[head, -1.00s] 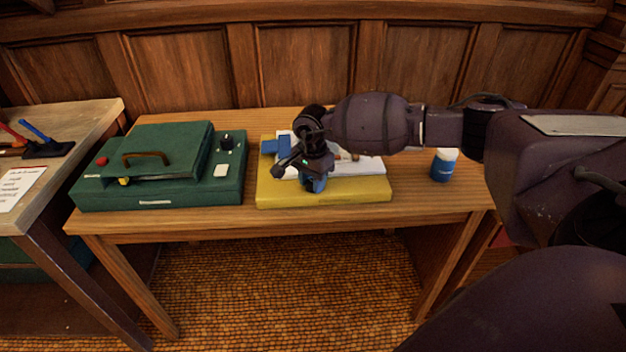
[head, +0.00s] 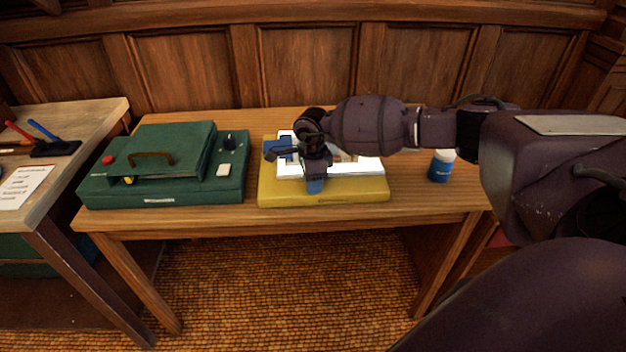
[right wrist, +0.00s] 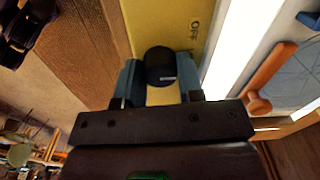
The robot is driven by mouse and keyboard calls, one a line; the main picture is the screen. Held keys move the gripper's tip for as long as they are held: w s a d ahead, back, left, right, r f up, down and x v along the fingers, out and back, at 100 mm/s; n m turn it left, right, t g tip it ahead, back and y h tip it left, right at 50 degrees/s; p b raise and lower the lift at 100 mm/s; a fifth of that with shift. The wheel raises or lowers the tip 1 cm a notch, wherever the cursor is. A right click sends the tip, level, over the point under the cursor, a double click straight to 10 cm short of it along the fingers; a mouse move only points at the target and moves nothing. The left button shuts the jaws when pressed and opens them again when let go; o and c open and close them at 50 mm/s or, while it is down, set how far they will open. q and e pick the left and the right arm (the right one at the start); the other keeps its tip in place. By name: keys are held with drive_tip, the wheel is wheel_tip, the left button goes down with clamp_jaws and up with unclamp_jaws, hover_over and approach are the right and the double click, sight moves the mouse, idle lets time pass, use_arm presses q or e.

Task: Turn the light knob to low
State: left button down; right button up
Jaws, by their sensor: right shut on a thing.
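The yellow light box (head: 350,192) lies on the wooden table, and its white panel (head: 370,171) glows brightly. My right gripper (head: 315,186) is at the front left part of the box and hides the knob in the head view. In the right wrist view, the black light knob (right wrist: 160,62) sits between the two blue-grey fingers of my right gripper (right wrist: 160,80), which is shut on it. The word OFF is printed on the yellow face near the knob. The pointer's exact setting cannot be read. My left gripper is not in view.
A green case (head: 100,190) with a brown handle stands left of the box. A blue bottle with a white cap (head: 440,170) stands to the right. A blue object (head: 277,150) and an orange-handled tool (right wrist: 270,75) lie on the panel. A side table (head: 95,125) is at far left.

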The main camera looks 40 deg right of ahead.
idle(0.4)
drive_tip(key=o, duration=0.9)
wheel_tip(320, 180, up, 11)
drive_tip(key=shift+f+p, duration=0.1)
drive_tip(key=shift+p, duration=0.35)
